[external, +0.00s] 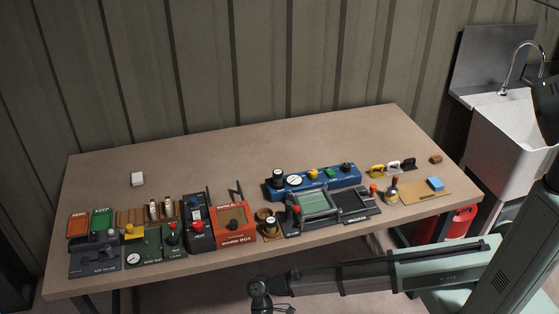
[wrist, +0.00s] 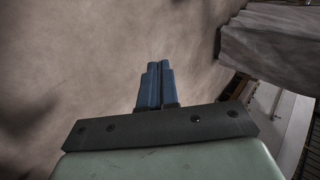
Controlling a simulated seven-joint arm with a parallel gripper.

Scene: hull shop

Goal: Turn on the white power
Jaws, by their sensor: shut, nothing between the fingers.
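A blue box (external: 335,182) with a row of knobs sits on the table in the external view. One of its knobs is white (external: 294,180), beside a yellow knob (external: 313,174); its label is too small to read. My gripper shows in the wrist view (wrist: 158,66), with its blue fingers together and nothing between them. In the external view, my arm crosses the lower right in front of the table, and I cannot make out the fingers there. The blue box and its knobs cannot be made out in the wrist view.
An orange warm box (external: 233,223), a green panel (external: 150,249) and a black vacuum panel (external: 357,205) line the front. A white sink (external: 510,130) stands at right.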

